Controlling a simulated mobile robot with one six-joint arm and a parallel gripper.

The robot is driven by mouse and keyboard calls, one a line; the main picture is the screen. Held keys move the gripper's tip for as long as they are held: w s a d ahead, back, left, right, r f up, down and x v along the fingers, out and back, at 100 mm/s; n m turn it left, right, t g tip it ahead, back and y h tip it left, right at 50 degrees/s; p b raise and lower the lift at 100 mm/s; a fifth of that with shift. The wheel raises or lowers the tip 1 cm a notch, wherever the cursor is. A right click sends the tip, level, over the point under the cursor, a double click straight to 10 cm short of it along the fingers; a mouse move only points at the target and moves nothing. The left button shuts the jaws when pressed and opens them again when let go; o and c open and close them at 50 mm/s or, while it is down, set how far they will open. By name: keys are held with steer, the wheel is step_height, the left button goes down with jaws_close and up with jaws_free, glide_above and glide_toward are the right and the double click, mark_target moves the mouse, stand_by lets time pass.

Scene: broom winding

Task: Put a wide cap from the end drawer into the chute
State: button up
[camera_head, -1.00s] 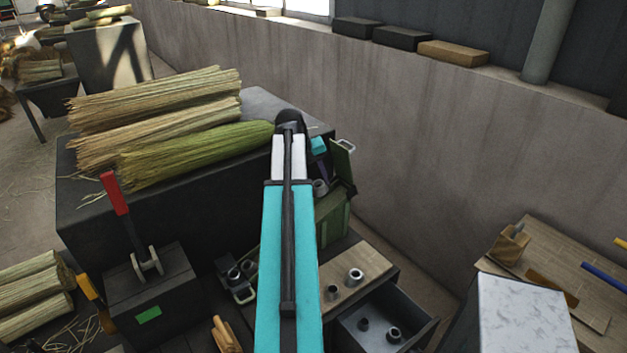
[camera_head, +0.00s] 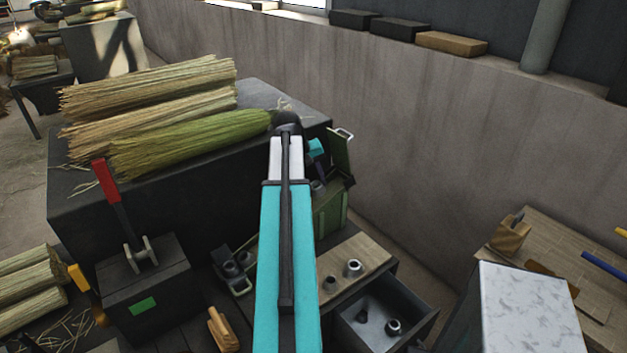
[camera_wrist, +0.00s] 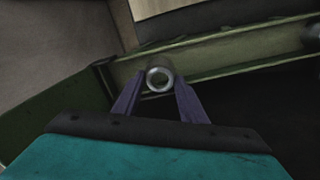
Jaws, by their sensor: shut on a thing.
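A grey ring-shaped cap (camera_wrist: 159,77) sits between the fingertips of my gripper (camera_wrist: 157,88), which is shut on it. In the head view the cap (camera_head: 318,187) shows beside my arm, at the open green metal box (camera_head: 331,212) with its lid raised. In the wrist view the box's green wall (camera_wrist: 215,55) runs close behind the cap. I cannot tell whether this box is the chute. The open end drawer (camera_head: 415,322) at the lower right holds a small dark cap (camera_head: 363,317) and a wider grey one (camera_head: 393,327).
Two caps (camera_head: 353,268) stand on the wooden bench top (camera_head: 372,254). Another open drawer (camera_head: 240,287) lies left of my arm. Broom bundles (camera_head: 150,110) cover the dark table behind. A red-handled lever (camera_head: 106,185) stands at left, a wall at right.

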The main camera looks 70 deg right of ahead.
steer(key=shift+f+b, duration=0.8)
steer(key=shift+f, duration=0.7)
steer(key=o, duration=1.1)
steer(key=shift+r, duration=0.15)
step_height(320, 180, up, 8)
steer(key=p, duration=0.5)
stand_by(0.8)
